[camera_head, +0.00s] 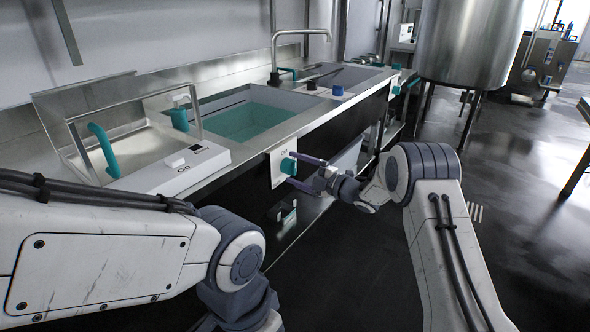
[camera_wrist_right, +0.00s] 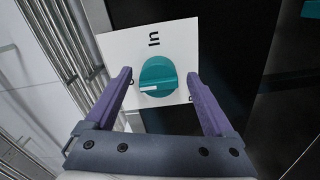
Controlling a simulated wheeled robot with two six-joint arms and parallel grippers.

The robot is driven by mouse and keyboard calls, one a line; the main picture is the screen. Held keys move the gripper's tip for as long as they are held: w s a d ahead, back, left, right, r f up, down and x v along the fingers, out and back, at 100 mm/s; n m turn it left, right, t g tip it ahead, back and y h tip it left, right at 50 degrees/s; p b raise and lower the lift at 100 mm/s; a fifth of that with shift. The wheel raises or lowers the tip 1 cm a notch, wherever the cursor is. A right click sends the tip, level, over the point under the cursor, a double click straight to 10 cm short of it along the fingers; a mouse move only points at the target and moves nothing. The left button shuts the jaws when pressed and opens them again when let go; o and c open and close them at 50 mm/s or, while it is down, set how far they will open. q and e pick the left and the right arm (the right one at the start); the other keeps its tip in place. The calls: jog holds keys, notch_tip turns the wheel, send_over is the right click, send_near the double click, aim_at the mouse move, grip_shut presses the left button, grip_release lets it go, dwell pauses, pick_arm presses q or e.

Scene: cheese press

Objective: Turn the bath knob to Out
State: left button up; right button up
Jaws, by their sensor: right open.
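The bath knob (camera_head: 289,166) is teal and round, on a white plate (camera_head: 277,168) on the front of the counter. In the right wrist view the knob (camera_wrist_right: 158,77) has a white mark on its left side. The plate reads "In" (camera_wrist_right: 153,39) above the knob; small marks at either side are partly hidden by my fingers. My right gripper (camera_head: 296,171) is open, its purple fingers on either side of the knob. I cannot tell if they touch it. In the right wrist view the gripper (camera_wrist_right: 159,76) frames the knob. My left gripper is not in view.
A bath of teal liquid (camera_head: 240,120) is set in the counter above the plate. A lidded unit with a teal handle (camera_head: 104,150) stands at the left. A faucet (camera_head: 300,33) rises behind. A steel vat (camera_head: 468,45) stands at the back right. The floor at right is open.

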jog(key=p+v, duration=0.1)
jog(key=v, duration=0.9)
jog(key=a+r+m+t+h, duration=0.1)
jog(key=a+r+m+h, duration=0.2)
jog(key=a+m+h, duration=0.15)
jog(key=s+a+r+m+g+h, duration=0.1)
jog(key=s+a+m+g+h, duration=0.15)
jog(key=s+m+h, duration=0.35)
jog(key=s+d+f+m+g+h, duration=0.15)
jog(key=s+m+g, duration=0.3)
jog(key=s, duration=1.45)
jog(key=s+d+f+m+g+h, duration=0.15)
jog(key=s+m+g, duration=0.3)
jog(key=s, duration=1.45)
notch_tip(320, 180, up, 28)
jog(key=p, duration=2.7)
jog(key=shift+w+f+n, duration=0.2)
jog(key=shift+n, duration=0.15)
